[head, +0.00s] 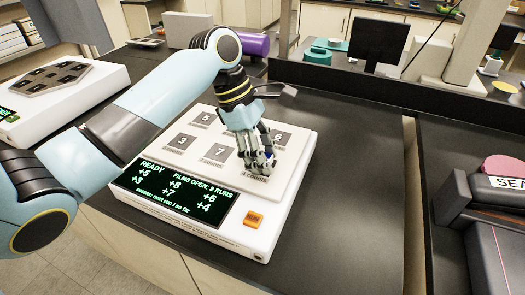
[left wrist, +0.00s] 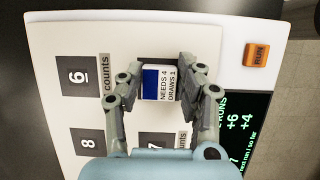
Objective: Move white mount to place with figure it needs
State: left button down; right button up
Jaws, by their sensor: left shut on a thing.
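The white mount (left wrist: 162,83) shows in the left wrist view, with a blue patch and the print "NEEDS 4 DRAWS 1". My left gripper (left wrist: 160,88) is shut on it, a finger on either side. In the head view my left gripper (head: 257,168) points down at the front right place of the white profiler's top (head: 165,165). Any figure under the mount is hidden, and I cannot tell whether the mount touches the top. The "6" place (left wrist: 77,77), the "8" place (left wrist: 87,142) and the partly covered "7" place (left wrist: 158,140) look empty. My right gripper is not in view.
The profiler's screen (head: 175,195) reads READY, "FILMS OPEN: 2 RUNS", with +4 at lower right. An orange RUN button (head: 254,220) is beside it. A second white device (head: 60,85) stands at left. Black bench (head: 350,150) is clear at right.

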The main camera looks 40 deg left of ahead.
pick_arm(q)
jog(key=c, duration=1.1)
grip_release()
jog(key=shift+s+f, duration=0.35)
jog(key=shift+f, duration=0.3)
jog(key=shift+c, duration=0.2)
jog(key=shift+o, duration=1.4)
jog(key=shift+w+d, duration=0.1)
jog(key=shift+w, duration=0.1)
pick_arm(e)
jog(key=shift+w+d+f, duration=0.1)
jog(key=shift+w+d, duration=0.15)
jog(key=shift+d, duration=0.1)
pick_arm(q)
jog(key=shift+w+a+r+b, duration=0.15)
jog(key=shift+a+r+b, duration=0.05)
jog(key=shift+r+b, duration=0.35)
jog(key=v, duration=1.2)
jog(key=shift+r+p, duration=0.25)
jog(key=shift+p, duration=0.15)
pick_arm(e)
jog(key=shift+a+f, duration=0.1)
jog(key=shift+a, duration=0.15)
pick_arm(q)
jog(key=shift+w+d, duration=0.1)
jog(key=shift+d, duration=0.05)
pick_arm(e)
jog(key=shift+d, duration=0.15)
